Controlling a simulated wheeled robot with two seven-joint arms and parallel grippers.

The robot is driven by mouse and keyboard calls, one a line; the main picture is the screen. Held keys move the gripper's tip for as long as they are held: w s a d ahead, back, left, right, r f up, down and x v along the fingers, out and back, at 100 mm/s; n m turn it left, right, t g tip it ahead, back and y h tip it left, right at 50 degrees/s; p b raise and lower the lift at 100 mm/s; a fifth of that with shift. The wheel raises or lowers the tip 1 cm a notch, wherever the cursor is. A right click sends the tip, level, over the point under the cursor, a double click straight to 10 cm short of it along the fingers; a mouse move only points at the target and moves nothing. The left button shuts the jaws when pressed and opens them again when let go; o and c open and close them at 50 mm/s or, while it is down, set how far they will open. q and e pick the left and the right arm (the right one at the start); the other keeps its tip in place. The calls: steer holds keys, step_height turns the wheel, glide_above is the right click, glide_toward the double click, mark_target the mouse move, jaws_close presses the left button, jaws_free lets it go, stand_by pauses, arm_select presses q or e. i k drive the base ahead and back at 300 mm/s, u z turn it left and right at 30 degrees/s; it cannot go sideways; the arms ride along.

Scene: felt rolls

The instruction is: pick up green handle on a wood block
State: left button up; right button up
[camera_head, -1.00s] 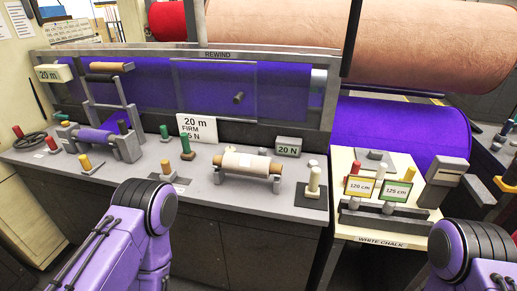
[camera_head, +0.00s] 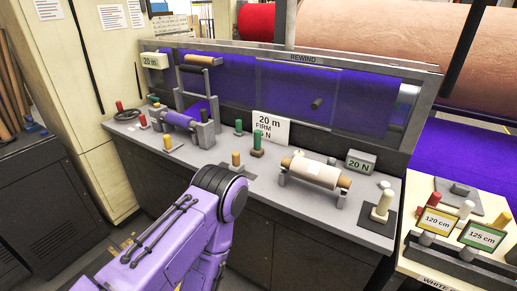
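Two green handles stand upright on the grey counter of the rewind station. The larger green handle (camera_head: 257,142) is in front of the "20 m FIRM" sign, on a small base whose material I cannot make out. A smaller green handle (camera_head: 238,127) stands just left of it. Only a purple link of my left arm shows, in front of the counter at the lower middle. Neither gripper is in view, and nothing visible touches the green handles.
The white "20 m FIRM" sign (camera_head: 271,129) stands behind. A pale peg (camera_head: 383,204) is near the counter's right end.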

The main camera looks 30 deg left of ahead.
mark_target(257, 151)
steer(key=u, duration=2.65)
steer(key=i, duration=1.55)
steer(key=z, duration=1.9)
